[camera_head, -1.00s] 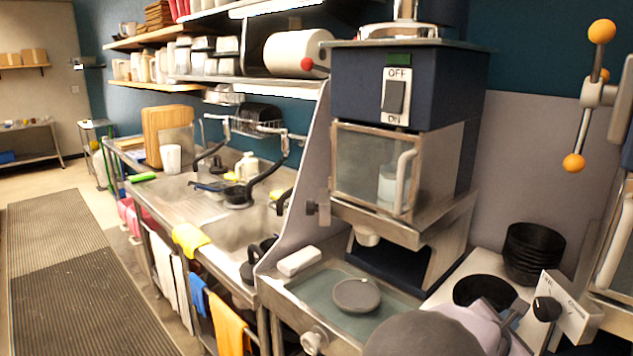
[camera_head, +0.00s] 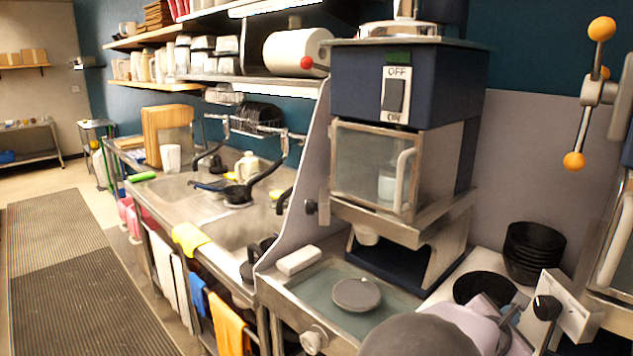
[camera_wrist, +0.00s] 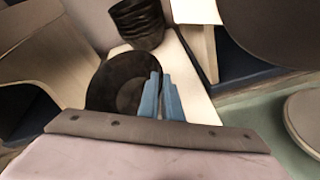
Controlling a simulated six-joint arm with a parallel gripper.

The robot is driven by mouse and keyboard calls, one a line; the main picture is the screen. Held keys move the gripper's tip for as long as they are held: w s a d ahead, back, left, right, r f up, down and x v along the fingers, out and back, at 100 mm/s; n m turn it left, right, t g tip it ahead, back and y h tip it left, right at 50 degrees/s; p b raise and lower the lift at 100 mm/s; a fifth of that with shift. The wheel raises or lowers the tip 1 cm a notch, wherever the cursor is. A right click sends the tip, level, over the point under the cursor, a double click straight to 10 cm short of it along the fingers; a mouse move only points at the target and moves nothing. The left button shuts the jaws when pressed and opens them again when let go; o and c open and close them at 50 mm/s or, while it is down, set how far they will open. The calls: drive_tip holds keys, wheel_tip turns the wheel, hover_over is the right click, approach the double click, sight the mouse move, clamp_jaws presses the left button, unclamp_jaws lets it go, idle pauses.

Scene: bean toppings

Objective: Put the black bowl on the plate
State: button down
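The black bowl (camera_head: 478,287) sits on the light counter in front of the bowl stack. It also shows in the wrist view (camera_wrist: 108,88), with its dark inside facing up. My gripper (camera_head: 512,312) is at the near right side of this bowl. In the wrist view its two blue fingers (camera_wrist: 161,82) are close together at the bowl's right rim. I cannot tell whether the rim is pinched between them. The grey round plate (camera_head: 357,294) lies on the greenish surface below the machine, left of the bowl. Its edge shows in the wrist view (camera_wrist: 306,118).
A stack of black bowls (camera_head: 534,248) stands behind the single bowl. The blue machine (camera_head: 398,85) overhangs behind the plate. A white box-like item (camera_head: 298,260) lies left of the plate. A panel with a black knob (camera_head: 548,308) is right of my gripper.

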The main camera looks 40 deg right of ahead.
sight(509, 290)
drive_tip(key=shift+w+d, duration=0.2)
drive_tip(key=shift+w, duration=0.4)
drive_tip(key=shift+r, duration=0.1)
idle(1.9)
drive_tip(key=r+p, duration=0.1)
drive_tip(key=d+r, duration=0.1)
drive_tip(key=d+r+p, duration=0.1)
drive_tip(key=r, duration=0.1)
drive_tip(key=shift+w+p, duration=0.3)
drive_tip(key=shift+w, duration=0.1)
drive_tip(key=shift+f, duration=0.1)
drive_tip(key=w+r+y+p, duration=0.1)
drive_tip(key=p, duration=0.4)
drive_tip(key=w+a+r+p, duration=0.1)
drive_tip(key=p, duration=0.3)
drive_tip(key=w+a+r+y+p, duration=0.1)
drive_tip(key=p, duration=0.4)
drive_tip(key=shift+w+a+r+t+y+p, duration=0.1)
drive_tip(key=shift+w+r+t+y+p, duration=0.1)
drive_tip(key=shift+r+t+y+p, duration=0.15)
